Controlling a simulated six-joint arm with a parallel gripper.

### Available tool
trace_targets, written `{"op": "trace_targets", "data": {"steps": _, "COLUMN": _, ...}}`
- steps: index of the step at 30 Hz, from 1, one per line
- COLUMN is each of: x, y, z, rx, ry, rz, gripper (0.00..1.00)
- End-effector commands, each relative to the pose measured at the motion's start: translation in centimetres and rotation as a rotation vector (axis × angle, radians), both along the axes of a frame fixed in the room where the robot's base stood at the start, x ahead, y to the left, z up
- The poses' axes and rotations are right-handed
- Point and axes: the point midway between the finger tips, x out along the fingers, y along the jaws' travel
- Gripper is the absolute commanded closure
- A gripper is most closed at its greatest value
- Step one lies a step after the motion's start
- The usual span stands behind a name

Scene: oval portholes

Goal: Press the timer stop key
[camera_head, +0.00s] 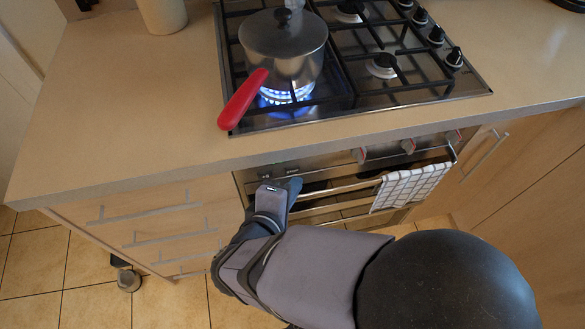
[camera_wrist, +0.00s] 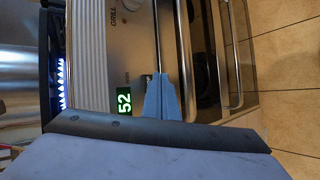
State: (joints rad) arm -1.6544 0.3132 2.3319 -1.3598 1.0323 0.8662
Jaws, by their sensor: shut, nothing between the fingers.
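The oven's control panel (camera_head: 335,160) runs under the counter edge. My gripper (camera_wrist: 163,78) shows as blue fingers closed together and empty, with the tips at the panel beside the display. It also shows in the head view (camera_head: 294,183), low in front of the panel's left part. A small dark mark, perhaps the stop key (camera_wrist: 149,78), shows right by the fingertips and is partly hidden. I cannot tell whether the tips touch it.
An oven handle bar (camera_head: 335,190) with a checked towel (camera_head: 408,186) runs close by the gripper. Red-marked knobs (camera_head: 380,152) sit further right. Above, a pot (camera_head: 283,45) stands on a lit burner, its red handle (camera_head: 242,100) reaching toward the counter edge.

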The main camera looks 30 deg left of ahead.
Motion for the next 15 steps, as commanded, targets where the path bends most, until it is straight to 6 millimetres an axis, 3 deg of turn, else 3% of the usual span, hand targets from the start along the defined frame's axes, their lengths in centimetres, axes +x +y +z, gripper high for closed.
{"op": "trace_targets", "data": {"steps": 15, "x": 0.29, "y": 0.29, "z": -0.1, "rx": 0.002, "ry": 0.0, "rz": -0.001, "gripper": 1.0}}
